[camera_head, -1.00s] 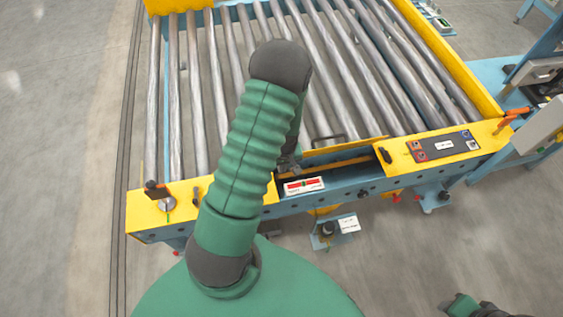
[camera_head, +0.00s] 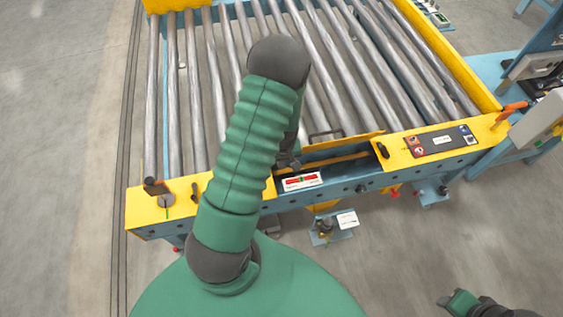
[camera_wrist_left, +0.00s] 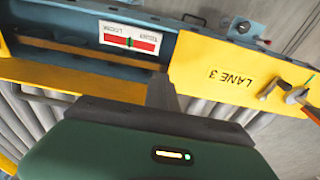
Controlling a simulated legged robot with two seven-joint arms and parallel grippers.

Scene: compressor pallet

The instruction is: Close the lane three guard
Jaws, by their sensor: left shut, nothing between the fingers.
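The lane three guard looks like the raised yellow flap (camera_head: 345,142) with a dark handle, standing open behind a slot in the conveyor's front rail. In the left wrist view the flap (camera_wrist_left: 38,76) lies at the lower left, beyond the uncovered slot. My left gripper (camera_head: 288,162) is shut and empty at the slot's left end, mostly hidden behind my arm. In the wrist view its dark finger (camera_wrist_left: 160,92) is beside the yellow plate marked LANE 3 (camera_wrist_left: 228,78); contact with the flap cannot be told. Part of my right gripper (camera_head: 444,300) shows at the lower right, its jaws unclear.
A white label with a red and green marker (camera_head: 302,181) is on the blue front rail. Yellow cover plates (camera_head: 400,158) flank the slot, with a dark control panel (camera_head: 440,142) at right. Metal rollers (camera_head: 205,90) lie behind.

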